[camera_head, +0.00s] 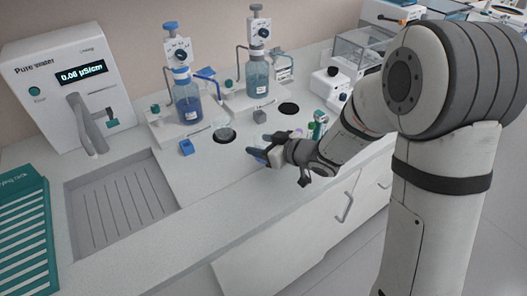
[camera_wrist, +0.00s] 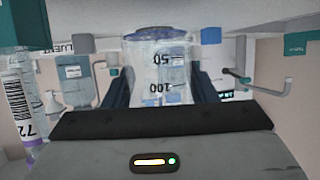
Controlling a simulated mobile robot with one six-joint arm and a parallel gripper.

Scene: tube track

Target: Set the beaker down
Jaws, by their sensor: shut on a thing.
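My gripper (camera_head: 262,154) is over the counter in front of the two dispenser bottles. In the wrist view my gripper (camera_wrist: 160,88) is shut on a clear beaker (camera_wrist: 160,62), with one dark finger on each side of it. The beaker bears printed marks 50 and 100 that look turned over, and a bluish band at its upper end. In the head view the beaker is too small and covered to make out clearly. I cannot tell whether it touches the counter.
A dark round spot with a pale ring (camera_head: 225,133) and a second dark round spot (camera_head: 289,109) lie on the counter. Dispenser bottles (camera_head: 187,105) (camera_head: 258,76) stand behind. A sink (camera_head: 120,200) and a water unit (camera_head: 65,90) are left. Coloured tubes (camera_head: 318,126) stand close right.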

